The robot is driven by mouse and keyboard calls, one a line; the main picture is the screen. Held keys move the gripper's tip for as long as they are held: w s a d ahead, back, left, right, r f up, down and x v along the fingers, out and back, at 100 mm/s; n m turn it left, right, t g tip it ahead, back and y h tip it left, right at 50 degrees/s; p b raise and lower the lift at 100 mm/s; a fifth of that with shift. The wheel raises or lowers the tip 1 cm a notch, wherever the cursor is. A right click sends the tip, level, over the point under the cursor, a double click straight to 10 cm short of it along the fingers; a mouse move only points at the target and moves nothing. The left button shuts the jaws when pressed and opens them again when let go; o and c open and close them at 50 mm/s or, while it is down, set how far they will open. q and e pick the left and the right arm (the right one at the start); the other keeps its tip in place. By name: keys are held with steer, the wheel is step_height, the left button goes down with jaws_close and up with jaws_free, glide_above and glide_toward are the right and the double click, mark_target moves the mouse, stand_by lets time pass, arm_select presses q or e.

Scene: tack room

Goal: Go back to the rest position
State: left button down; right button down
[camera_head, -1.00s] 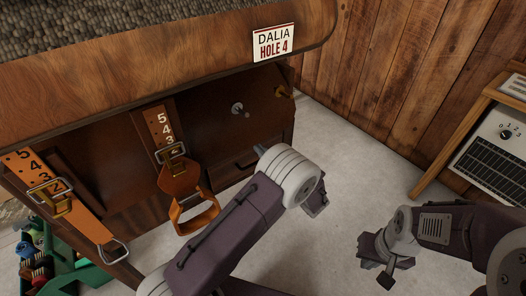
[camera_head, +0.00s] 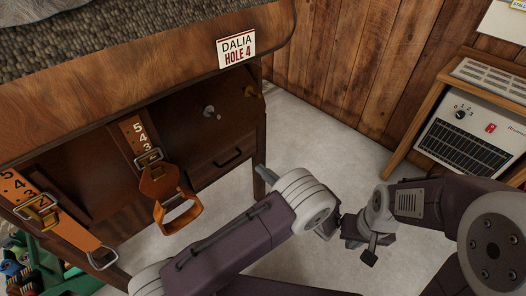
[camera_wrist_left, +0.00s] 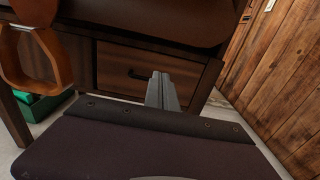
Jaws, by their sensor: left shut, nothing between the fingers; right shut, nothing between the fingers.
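My left gripper (camera_head: 264,174) is shut and empty in the head view, just in front of the dark wooden cabinet (camera_head: 189,128). In the left wrist view its closed grey fingers (camera_wrist_left: 163,92) point toward the drawer (camera_wrist_left: 150,72), with nothing between them. My right gripper (camera_head: 369,257) is shut and empty over the pale floor, to the right of the left wrist. The left wrist and the right gripper look close together; I cannot tell whether they touch.
A stirrup strap (camera_head: 158,182) and a second strap (camera_head: 62,226) hang on the cabinet front. A "DALIA HOLE 4" sign (camera_head: 236,49) is on its top edge. A heater (camera_head: 468,145) stands at right in a wooden frame. Green items (camera_head: 70,283) are at lower left. Pale floor (camera_head: 310,140) lies clear behind.

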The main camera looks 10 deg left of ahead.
arm_select(q)
steer(key=s+a+f+n+g+h, duration=0.2)
steer(key=s+a+n+g, duration=0.5)
steer(key=a+g, duration=0.3)
steer(key=s+a+f+n+g+h, duration=0.1)
steer(key=s+f+n+g+h, duration=0.15)
steer(key=s+n+h, duration=0.7)
step_height(320, 180, up, 38)
steer(key=s+d+n+t+h+p, duration=0.1)
steer(key=n+p, duration=0.8)
steer(key=p, duration=2.6)
steer(key=shift+s+d+t+h, duration=0.25)
steer(key=shift+d+t+h, duration=0.3)
steer(key=shift+t+h, duration=0.35)
